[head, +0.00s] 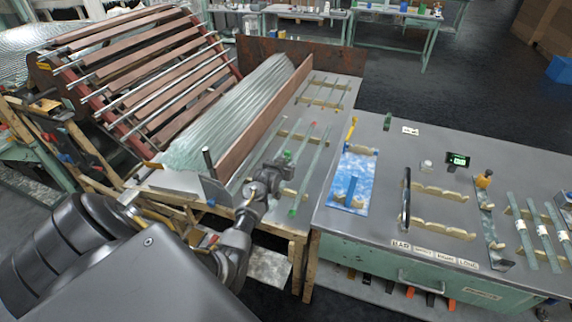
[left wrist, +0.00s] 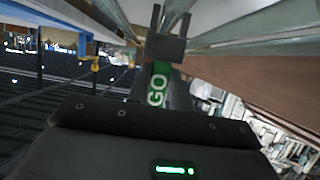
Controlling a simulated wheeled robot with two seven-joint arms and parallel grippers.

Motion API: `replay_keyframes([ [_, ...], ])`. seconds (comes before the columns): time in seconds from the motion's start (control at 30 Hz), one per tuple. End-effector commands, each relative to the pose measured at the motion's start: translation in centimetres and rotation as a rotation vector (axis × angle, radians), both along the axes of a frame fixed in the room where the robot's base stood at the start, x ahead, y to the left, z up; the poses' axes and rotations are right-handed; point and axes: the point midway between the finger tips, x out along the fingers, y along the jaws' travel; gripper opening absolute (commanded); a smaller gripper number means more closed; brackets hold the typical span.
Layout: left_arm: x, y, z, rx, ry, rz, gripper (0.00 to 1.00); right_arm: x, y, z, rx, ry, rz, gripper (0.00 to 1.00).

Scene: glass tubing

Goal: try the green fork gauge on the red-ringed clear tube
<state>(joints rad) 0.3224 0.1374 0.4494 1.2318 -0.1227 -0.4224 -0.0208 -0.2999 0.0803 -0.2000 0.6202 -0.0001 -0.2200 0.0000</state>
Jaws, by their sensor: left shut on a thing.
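My left gripper (head: 276,174) is shut on the green fork gauge (head: 287,155), low over the near bench's tube rests. In the left wrist view the gauge (left wrist: 158,86) shows a green body marked GO and a dark two-pronged fork pointing away from me. Pale tubes pass close beside and behind the prongs; I cannot tell whether one lies between them. A clear tube with a red mark (head: 313,124) lies on the rests just beyond the gripper, its near part hidden. Beside it lies a tube with a green mark (head: 292,212). My right gripper is not in view.
A brown board (head: 262,122) stands left of the rests, with a heap of glass tubes (head: 225,115) behind it. The right bench (head: 350,228) carries a blue tray (head: 362,165), wooden rests (head: 440,192) and a small green upright piece (head: 387,120). A gap separates the benches.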

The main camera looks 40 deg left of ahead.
Motion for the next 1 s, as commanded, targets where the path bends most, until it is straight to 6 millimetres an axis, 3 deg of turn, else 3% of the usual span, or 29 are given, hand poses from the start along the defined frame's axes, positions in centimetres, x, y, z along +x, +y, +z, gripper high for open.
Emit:
replay_keyframes([
  [1.0, 0.00, 0.02, -0.98, 0.000, -0.001, 0.000, 0.00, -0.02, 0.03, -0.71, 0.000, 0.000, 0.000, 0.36],
])
